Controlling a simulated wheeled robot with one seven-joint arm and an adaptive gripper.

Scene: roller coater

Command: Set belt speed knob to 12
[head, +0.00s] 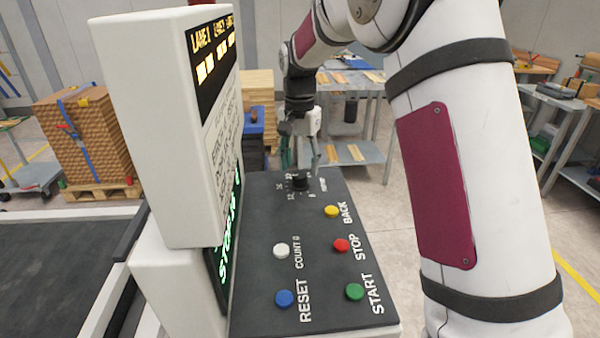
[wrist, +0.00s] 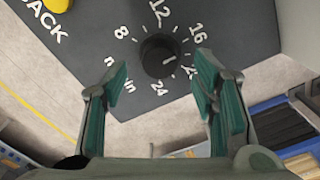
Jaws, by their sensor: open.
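The black round belt speed knob (wrist: 158,57) sits on the dark control panel (wrist: 225,25), with a printed scale around it. The 8, 12, 16 and 24 are readable in the wrist view; 12 is at the top. A small white mark on the knob's right side faces the part of the scale between 16 and 24. In the head view the knob (head: 300,184) is at the panel's far end. My gripper (wrist: 162,72) is open, its teal-padded fingers on either side of the knob, with visible gaps. In the head view my gripper (head: 300,150) is above the knob, its fingertips small.
My arm fills the right.

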